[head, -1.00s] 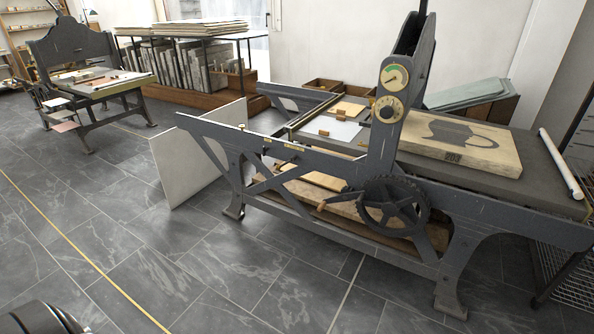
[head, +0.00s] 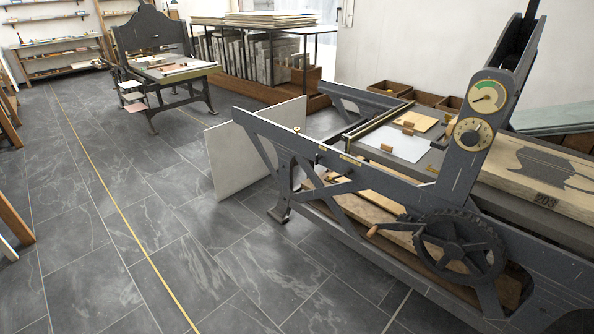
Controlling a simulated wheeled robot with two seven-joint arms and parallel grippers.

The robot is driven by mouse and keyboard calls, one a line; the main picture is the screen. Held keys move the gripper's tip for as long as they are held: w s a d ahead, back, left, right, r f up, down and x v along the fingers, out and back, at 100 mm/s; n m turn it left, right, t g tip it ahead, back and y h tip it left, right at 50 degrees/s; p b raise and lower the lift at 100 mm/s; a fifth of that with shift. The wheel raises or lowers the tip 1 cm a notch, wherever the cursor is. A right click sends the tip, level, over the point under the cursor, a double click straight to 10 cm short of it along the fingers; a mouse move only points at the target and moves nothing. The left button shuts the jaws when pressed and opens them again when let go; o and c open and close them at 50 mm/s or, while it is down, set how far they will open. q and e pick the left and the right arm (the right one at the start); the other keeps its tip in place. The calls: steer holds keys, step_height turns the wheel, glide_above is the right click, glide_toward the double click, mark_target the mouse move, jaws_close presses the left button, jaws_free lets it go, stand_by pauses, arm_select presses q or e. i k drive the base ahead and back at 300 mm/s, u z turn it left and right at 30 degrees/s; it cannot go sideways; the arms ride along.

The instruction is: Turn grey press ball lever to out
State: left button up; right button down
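A large grey press (head: 345,193) fills the right side of the head view, cut off at the right edge. Its upright carries a green and yellow gauge (head: 487,97) and a round dial (head: 469,132). A toothed wheel (head: 455,248) with a wooden crank handle (head: 373,231) is on its near side. A small brass knob (head: 297,129) and a small dark fitting (head: 318,158) sit along the near side rail. I cannot tell which small part is the ball lever or how it is set. Neither gripper is in view.
A white panel (head: 250,150) leans at the press's left end. A second dark grey press (head: 160,35) stands at the back left. A rack of stone slabs (head: 265,60) is behind. The tiled floor (head: 150,220) with a yellow line is open at left and centre.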

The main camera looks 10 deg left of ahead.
mark_target(347, 173)
steer(key=u, duration=0.3)
steer(key=i, duration=0.85)
steer(key=z, duration=0.7)
steer(key=i, duration=0.6)
steer(key=z, duration=0.65)
